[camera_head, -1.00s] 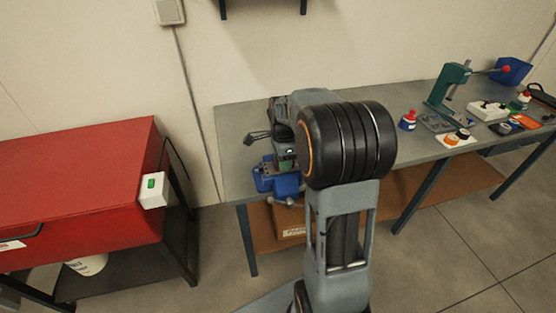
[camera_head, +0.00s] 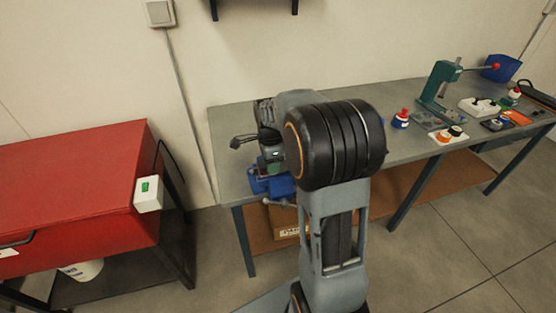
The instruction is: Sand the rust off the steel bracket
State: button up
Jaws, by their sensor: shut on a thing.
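A blue vise (camera_head: 273,187) stands at the left front of the grey workbench (camera_head: 232,127). My gripper (camera_head: 271,152) is just above the vise, partly hidden behind my arm. It is shut on a small dark and green tool (camera_head: 273,164); its shape is hard to make out. I cannot tell whether the tool touches anything in the vise. I cannot make out the steel bracket or its rust; the area at the vise jaws is small and partly covered.
A red cabinet (camera_head: 75,185) with a white box and green button (camera_head: 149,189) stands left. The bench between vise and press is partly hidden.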

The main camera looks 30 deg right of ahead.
dwell(0.3)
jog(key=shift+r+p, duration=2.4)
jog(key=shift+r, duration=0.65)
jog(key=shift+r+p, duration=1.1)
jog(key=shift+r, duration=0.4)
